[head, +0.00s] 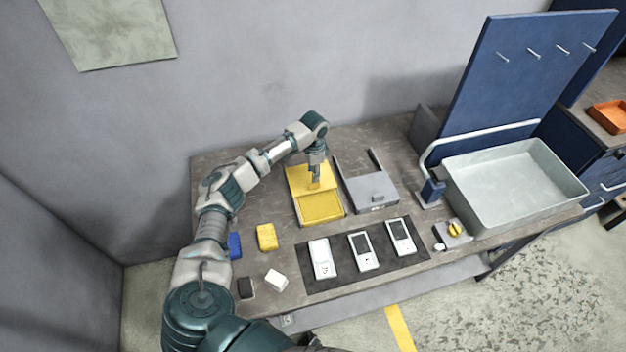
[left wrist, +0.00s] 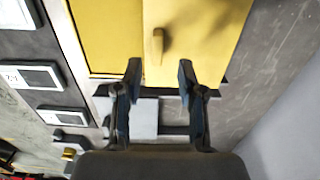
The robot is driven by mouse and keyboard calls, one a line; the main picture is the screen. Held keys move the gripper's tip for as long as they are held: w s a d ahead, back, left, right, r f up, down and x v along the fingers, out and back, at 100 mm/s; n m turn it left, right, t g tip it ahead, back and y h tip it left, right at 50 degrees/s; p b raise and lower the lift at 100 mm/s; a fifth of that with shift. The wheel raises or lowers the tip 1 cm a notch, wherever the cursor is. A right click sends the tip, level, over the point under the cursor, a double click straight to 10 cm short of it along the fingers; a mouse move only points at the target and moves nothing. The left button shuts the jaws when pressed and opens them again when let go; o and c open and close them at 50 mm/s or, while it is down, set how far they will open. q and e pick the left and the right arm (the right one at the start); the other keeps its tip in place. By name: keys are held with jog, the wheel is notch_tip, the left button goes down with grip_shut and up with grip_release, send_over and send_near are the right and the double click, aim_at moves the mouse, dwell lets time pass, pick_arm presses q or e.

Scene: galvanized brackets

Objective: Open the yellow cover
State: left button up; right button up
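The yellow cover (head: 299,181) is a flat panel over the back part of a yellow box (head: 321,208) on the workbench. The box's front part shows as a framed yellow area. In the left wrist view the cover (left wrist: 205,40) carries a small yellow upright handle (left wrist: 157,46). My left gripper (head: 315,184) points down over the cover. In the left wrist view the left gripper (left wrist: 160,67) is open, and the handle lies between the lines of its fingers, just past the tips. I cannot tell whether they touch. My right gripper is not in view.
A grey box (head: 371,188) stands right of the yellow box. A dark mat (head: 340,262) with white devices lies in front. A yellow block (head: 266,237), a blue block (head: 234,245) and a white block (head: 276,280) lie front left. A large grey tray (head: 513,185) stands right.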

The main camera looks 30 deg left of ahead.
pick_arm(q)
jog(key=r, duration=0.6)
jog(key=shift+a, duration=0.2)
